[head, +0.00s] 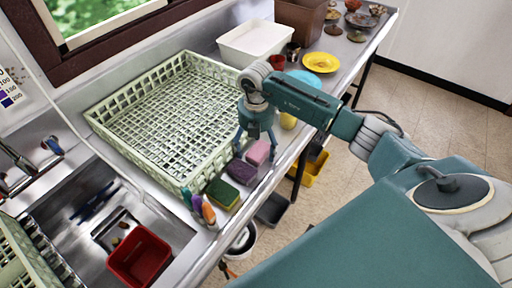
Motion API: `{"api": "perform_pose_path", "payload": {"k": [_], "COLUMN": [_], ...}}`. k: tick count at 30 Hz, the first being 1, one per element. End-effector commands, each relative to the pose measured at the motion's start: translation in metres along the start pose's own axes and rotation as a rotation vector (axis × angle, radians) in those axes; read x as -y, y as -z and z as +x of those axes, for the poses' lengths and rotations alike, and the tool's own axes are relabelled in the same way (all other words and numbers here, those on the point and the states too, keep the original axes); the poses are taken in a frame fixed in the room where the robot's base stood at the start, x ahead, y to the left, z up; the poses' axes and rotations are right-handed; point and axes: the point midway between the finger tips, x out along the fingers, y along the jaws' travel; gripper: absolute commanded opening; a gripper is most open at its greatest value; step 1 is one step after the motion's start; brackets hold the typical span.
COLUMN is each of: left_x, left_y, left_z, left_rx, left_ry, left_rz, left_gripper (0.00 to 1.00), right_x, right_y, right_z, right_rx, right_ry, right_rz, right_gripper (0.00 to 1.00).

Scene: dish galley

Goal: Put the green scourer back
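The green scourer (222,192), with a yellow lower layer, lies on the steel counter beside the front edge of the pale green dish rack (108,132). A dark purple scourer (241,172) and a pink scourer (259,152) lie in a row beyond it. My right gripper (256,146) points down over the counter near the pink scourer, farther back than the green one. Its fingers are spread apart, and I see nothing held between them. Whether it touches the pink scourer is unclear. My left gripper is not in view.
Upright colored bottles or brushes (204,208) stand just left of the green scourer. The sink with a red tub (139,258) is at lower left. A white basin (254,42), yellow plate (320,62) and brown bin fill the back counter. The counter's front edge is close.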

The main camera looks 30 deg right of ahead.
Motion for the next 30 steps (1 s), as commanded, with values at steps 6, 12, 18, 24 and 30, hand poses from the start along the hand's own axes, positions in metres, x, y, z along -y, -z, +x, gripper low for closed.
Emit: {"api": "perform_pose_path", "payload": {"k": [6,12,18,24,30], "left_x": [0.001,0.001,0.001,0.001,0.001], "left_y": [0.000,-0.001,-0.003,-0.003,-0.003], "left_z": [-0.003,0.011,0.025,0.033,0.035], "left_rx": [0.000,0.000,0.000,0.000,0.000], "left_ry": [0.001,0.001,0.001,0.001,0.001], "left_rz": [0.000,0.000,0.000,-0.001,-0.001], "left_gripper": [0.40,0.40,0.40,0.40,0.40], "right_x": [0.000,-0.002,-0.002,-0.001,0.000], "right_y": [0.000,-0.001,-0.001,0.000,0.000], "right_z": [-0.005,-0.029,-0.073,-0.108,-0.122], "right_rx": [0.000,0.003,0.003,0.001,0.001], "right_ry": [0.000,-0.006,-0.006,-0.003,-0.001], "right_rz": [0.000,-0.002,0.000,0.000,0.000], "right_gripper": [0.79,0.79,0.79,0.79,0.79]}}
